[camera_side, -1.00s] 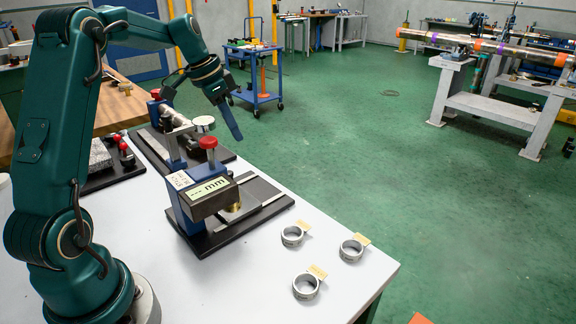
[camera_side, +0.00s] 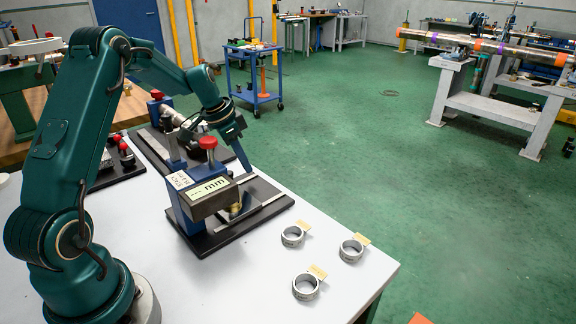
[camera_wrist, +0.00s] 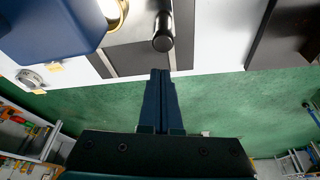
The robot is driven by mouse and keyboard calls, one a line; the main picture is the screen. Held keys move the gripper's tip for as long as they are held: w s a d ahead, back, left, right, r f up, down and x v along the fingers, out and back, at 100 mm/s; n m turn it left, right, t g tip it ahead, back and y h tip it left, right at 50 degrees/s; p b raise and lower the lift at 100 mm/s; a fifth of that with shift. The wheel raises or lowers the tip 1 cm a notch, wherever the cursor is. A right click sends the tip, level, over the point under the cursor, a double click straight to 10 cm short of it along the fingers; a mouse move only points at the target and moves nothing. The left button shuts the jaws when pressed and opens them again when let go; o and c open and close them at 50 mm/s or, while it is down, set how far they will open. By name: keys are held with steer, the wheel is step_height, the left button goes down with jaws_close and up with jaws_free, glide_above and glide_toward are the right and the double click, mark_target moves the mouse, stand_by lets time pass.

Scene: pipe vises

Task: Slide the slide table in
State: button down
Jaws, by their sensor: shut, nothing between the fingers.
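The gauge station (camera_side: 208,197) has a blue body and a display reading dashes and "mm". Its flat grey and dark slide table (camera_side: 262,190) lies on a black base beside the gauge head. In the wrist view the slide table (camera_wrist: 130,60) shows light and dark strips, with a dark rounded post or handle (camera_wrist: 163,36) above it. My gripper (camera_side: 248,169) is shut and empty, low at the far side of the gauge. In the wrist view its fingertips (camera_wrist: 160,73) point at the slide table's edge, just short of the post. I cannot tell whether they touch.
Several grey rings, one of them here (camera_side: 292,236), lie with tags on the white table (camera_side: 150,240) right of the gauge. A second station (camera_side: 160,140) with a black base stands behind. Green floor lies beyond the table edge.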

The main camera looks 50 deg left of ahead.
steer(key=shift+s+a, duration=0.15)
steer(key=shift+s, duration=0.4)
steer(key=shift+s+a, duration=0.15)
steer(key=shift+s, duration=0.35)
steer(key=shift+s, duration=1.95)
steer(key=shift+f, duration=0.1)
